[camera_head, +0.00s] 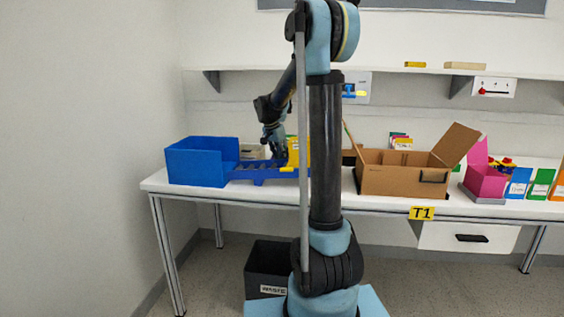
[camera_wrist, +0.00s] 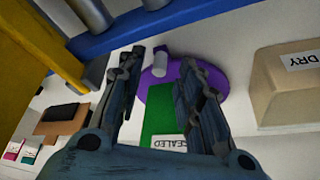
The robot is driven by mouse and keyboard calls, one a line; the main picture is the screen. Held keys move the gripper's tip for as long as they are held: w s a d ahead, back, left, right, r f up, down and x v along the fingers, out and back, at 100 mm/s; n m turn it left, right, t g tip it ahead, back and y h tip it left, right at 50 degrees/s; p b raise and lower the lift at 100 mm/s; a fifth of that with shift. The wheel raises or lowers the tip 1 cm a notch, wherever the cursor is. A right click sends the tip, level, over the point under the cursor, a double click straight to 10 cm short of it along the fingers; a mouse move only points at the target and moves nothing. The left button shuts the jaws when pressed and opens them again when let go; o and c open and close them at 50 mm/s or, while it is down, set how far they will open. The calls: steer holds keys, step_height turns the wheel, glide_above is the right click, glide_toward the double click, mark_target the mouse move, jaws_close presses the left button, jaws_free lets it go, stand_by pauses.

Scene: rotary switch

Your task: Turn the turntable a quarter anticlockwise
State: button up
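The turntable is a purple disc (camera_wrist: 215,78) in the wrist view, lying flat on the white bench. A pale grey upright peg (camera_wrist: 160,66) stands near its far edge. My gripper (camera_wrist: 161,59) is open, with one finger on each side of the peg in the picture. Gaps show between the peg and both fingers; whether either finger touches it I cannot tell. A green piece labelled SEALED (camera_wrist: 163,122) shows between the fingers, partly over the disc. In the head view my gripper (camera_head: 276,150) is over the bench's left part, and the turntable is hidden.
A blue rack (camera_head: 262,173) and a blue bin (camera_head: 197,162) are beside my gripper. A yellow upright (camera_wrist: 40,50) stands close at left in the wrist view. A beige container labelled DRY (camera_wrist: 285,85) is to the right. A cardboard box (camera_head: 400,178) stands further right.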

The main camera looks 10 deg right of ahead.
steer(key=shift+x, duration=0.95)
jaws_close()
steer(key=shift+s+d, duration=0.15)
steer(key=shift+d, duration=0.5)
steer(key=shift+s+d, duration=0.15)
steer(key=shift+d, duration=0.5)
jaws_free()
steer(key=shift+a+r, duration=0.1)
